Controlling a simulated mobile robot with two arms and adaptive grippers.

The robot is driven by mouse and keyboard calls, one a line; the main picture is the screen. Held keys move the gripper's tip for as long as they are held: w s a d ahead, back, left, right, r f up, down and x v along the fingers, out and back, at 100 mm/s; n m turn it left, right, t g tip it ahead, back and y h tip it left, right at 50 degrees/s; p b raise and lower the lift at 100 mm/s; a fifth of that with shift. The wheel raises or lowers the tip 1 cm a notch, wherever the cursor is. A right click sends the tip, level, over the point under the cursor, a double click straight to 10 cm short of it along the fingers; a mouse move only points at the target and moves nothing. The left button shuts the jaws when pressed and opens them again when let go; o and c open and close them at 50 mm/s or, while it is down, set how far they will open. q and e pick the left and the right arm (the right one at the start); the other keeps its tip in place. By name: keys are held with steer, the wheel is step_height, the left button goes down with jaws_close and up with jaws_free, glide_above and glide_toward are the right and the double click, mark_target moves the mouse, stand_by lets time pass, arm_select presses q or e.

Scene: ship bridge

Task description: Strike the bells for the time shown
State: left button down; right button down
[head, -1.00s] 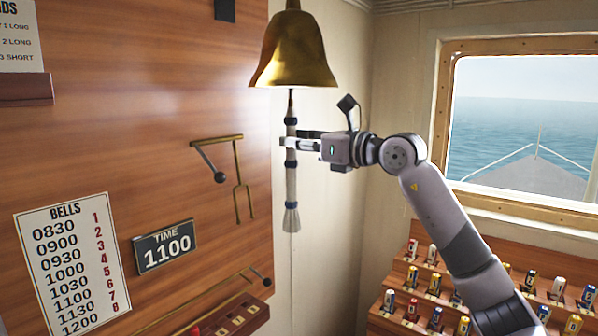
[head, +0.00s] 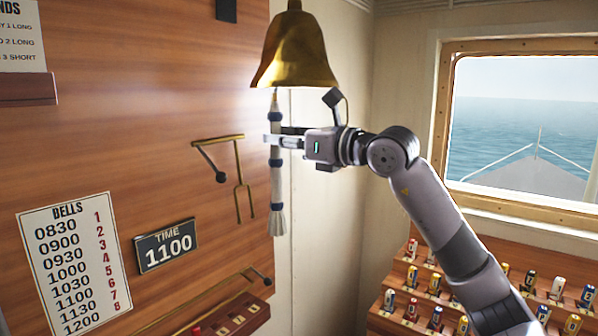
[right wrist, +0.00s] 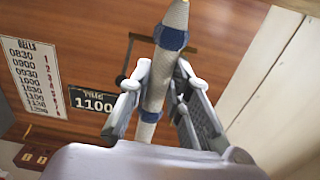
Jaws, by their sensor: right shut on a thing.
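A brass bell (head: 293,55) hangs at the top middle of the head view. Its white rope with blue bands (head: 277,180) hangs below it and ends in a tassel. My right gripper (head: 272,140) is shut on the rope, below the bell's mouth. In the right wrist view the rope (right wrist: 166,75) runs between the two fingers. A dark time plate (head: 165,246) on the wooden wall reads 1100. A white bells chart (head: 72,265) to its left lists times from 0830 to 1200 beside red numbers 1 to 8; 1100 stands against 6. My left gripper is not in view.
A brass bracket with a black-knobbed lever (head: 222,165) is on the wall left of the rope. A red box with numbered tiles (head: 235,318) sits low on the wall. A wooden rack with several small cylinders (head: 420,285) stands under the window at right.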

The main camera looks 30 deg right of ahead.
steer(key=w+d, duration=0.2)
steer(key=d, duration=0.3)
steer(key=shift+w+d+f, duration=0.15)
steer(key=shift+d+f, duration=0.2)
steer(key=shift+f, duration=0.1)
stand_by(0.9)
steer(key=c, duration=1.5)
jaws_free()
steer(key=shift+a+f, duration=0.1)
steer(key=shift+a, duration=0.05)
steer(key=shift+o, duration=0.7)
steer(key=shift+f, duration=0.1)
steer(key=b+v, duration=0.4)
steer(key=v, duration=0.4)
